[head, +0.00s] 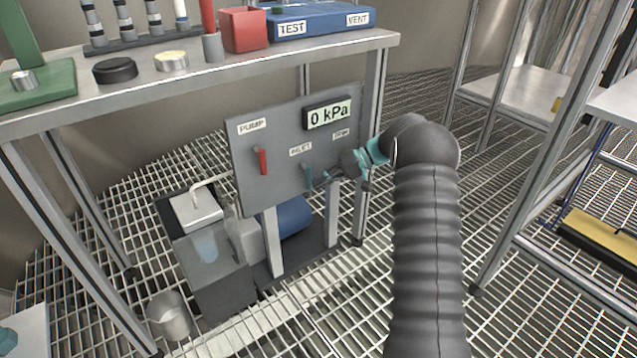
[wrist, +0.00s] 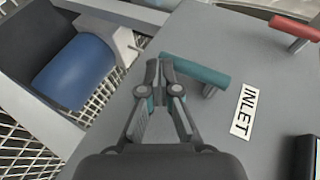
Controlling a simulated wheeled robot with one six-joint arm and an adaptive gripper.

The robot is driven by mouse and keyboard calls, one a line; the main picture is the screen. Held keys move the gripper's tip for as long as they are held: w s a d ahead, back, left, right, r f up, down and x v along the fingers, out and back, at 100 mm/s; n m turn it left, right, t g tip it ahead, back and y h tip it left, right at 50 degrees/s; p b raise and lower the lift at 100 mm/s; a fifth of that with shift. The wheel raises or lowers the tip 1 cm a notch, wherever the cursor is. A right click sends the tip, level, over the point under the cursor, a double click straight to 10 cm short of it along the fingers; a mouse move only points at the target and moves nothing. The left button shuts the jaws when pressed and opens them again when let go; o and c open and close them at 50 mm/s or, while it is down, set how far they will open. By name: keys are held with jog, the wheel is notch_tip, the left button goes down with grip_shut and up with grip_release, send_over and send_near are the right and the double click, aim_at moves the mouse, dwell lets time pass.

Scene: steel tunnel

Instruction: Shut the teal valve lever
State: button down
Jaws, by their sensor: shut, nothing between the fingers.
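The teal valve lever (head: 308,176) is mounted on a grey panel (head: 280,125) under an INLET label. In the head view it hangs straight down. It also shows in the wrist view (wrist: 200,72), with the INLET label beside it. My gripper (head: 328,175) is just right of the lever in the head view. In the wrist view my gripper (wrist: 159,64) has its fingers together and empty, with the tips at the lever's free end. I cannot tell whether they touch it.
A table (head: 215,75) with several items stands above. A metal bucket (head: 169,316) is on the grating floor. A shelf (head: 520,92) stands at right.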

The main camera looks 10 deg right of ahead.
dwell(0.4)
jog(key=w+d+p, duration=0.1)
jog(key=d, duration=1.3)
jog(key=shift+w, duration=0.15)
